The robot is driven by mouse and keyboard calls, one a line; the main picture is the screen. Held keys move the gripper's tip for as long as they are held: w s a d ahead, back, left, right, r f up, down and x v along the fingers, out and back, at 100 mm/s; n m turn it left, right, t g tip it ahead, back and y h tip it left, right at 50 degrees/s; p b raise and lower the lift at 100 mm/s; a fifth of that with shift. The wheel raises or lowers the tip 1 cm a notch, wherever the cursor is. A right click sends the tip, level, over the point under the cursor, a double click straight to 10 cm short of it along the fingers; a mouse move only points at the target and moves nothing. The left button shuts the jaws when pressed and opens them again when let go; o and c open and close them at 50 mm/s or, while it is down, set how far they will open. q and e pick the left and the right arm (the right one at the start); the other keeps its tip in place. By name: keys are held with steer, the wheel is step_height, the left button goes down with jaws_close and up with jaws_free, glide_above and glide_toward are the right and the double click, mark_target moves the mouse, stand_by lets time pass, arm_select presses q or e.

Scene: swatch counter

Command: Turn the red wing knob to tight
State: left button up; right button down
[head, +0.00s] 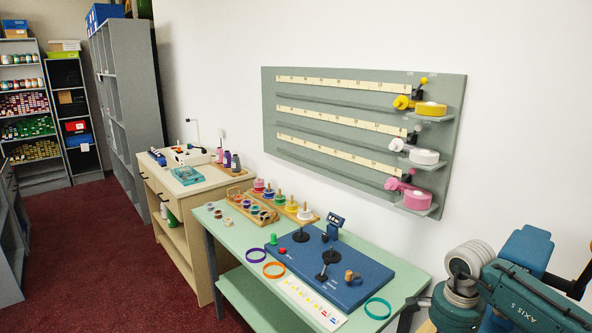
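I see no wing knob that is plainly red. My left gripper is not in view.
The green table (240,256) bears a wooden tray with coloured pegs, rings and black stands. Red floor is open at the left.

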steer(key=shift+w+a, duration=0.1)
stand_by(0.6)
steer(key=shift+a, duration=0.25)
steer(key=shift+r, duration=0.1)
step_height(320, 180, up, 6)
steer(key=p, duration=0.3)
